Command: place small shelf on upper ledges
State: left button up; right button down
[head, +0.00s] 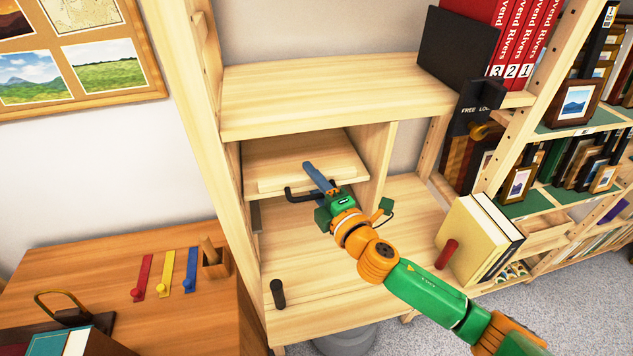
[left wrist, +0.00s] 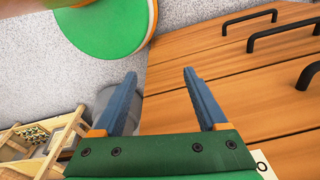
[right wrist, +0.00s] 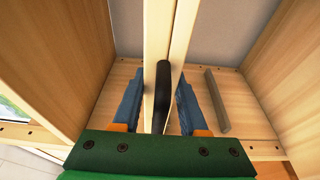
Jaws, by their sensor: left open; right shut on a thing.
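The small shelf (head: 300,155) is a pale wooden board inside the left compartment of the bookcase, under its broad upper board. A black handle (head: 296,195) is on its front edge. My right gripper (head: 318,178) is at this handle. In the right wrist view the handle (right wrist: 161,95) stands between the blue fingers (right wrist: 157,105), and the gripper is shut on it. A grey strip, seemingly a ledge (right wrist: 217,100), shows on a compartment wall there. My left gripper (left wrist: 160,100) is open and empty in the left wrist view, away from the bookcase.
A dark bookend (head: 458,48) and red books (head: 510,40) stand above on the right. Leaning books (head: 475,235) and a black peg-like handle (head: 278,293) are lower down. A wooden cabinet (head: 120,265) is at left; black drawer handles (left wrist: 250,18) show near my left gripper.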

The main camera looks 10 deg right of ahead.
jog(key=shift+w+d, duration=0.25)
jog(key=c, duration=0.8)
grip_release()
jog(key=shift+d+f, duration=0.1)
jog(key=o, duration=0.4)
jog(key=shift+c, duration=0.2)
jog(key=shift+s+a, duration=0.2)
jog(key=shift+a, duration=0.15)
jog(key=b+v, duration=0.2)
jog(key=v, duration=1)
jog(key=shift+r, duration=0.2)
